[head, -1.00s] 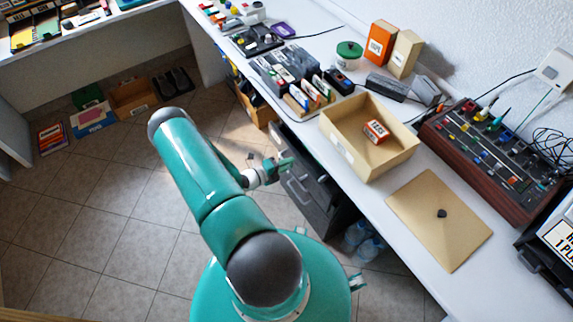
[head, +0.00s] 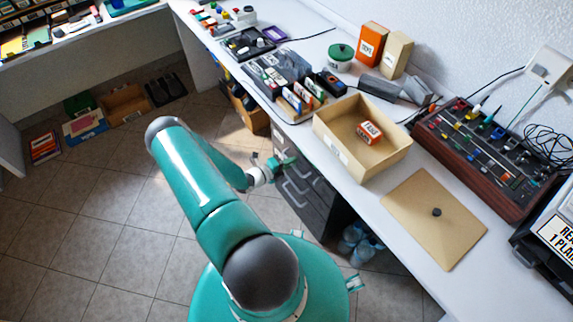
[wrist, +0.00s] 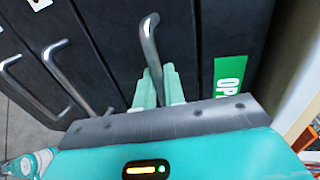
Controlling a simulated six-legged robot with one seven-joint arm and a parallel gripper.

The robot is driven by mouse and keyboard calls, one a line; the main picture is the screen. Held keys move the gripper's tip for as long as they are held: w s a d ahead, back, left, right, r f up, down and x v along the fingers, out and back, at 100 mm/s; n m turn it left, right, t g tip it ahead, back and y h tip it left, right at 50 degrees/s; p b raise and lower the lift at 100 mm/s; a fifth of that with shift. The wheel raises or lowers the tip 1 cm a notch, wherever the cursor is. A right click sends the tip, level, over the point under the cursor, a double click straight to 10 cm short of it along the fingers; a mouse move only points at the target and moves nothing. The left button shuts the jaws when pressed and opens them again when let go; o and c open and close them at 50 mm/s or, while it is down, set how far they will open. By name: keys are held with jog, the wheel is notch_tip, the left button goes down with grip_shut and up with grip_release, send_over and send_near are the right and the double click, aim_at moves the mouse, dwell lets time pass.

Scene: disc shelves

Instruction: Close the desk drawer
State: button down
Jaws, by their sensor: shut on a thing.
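The dark drawer unit (head: 316,205) stands under the white desk. Its dark fronts carry bar handles. In the wrist view, several metal handles show, and the front with the green label (wrist: 229,75) faces my gripper. My gripper (head: 279,163) is at the upper part of the unit in the head view. In the wrist view, my gripper's pale green fingers (wrist: 160,85) are shut on the lower end of the metal drawer handle (wrist: 149,45). How far that drawer stands out is hard to tell, as my gripper hides part of it.
The desk top above holds an open cardboard box (head: 337,149), a brown flat panel (head: 420,222) and a mixer-like console (head: 480,160). Plastic bottles (head: 357,240) stand under the desk beside the drawers.

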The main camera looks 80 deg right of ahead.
jog(key=shift+s+d, duration=0.2)
jog(key=c, duration=1.6)
grip_release()
jog(key=shift+c, duration=0.2)
jog(key=shift+r, duration=0.1)
jog(key=v, duration=1.4)
jog(key=shift+w+d, duration=0.1)
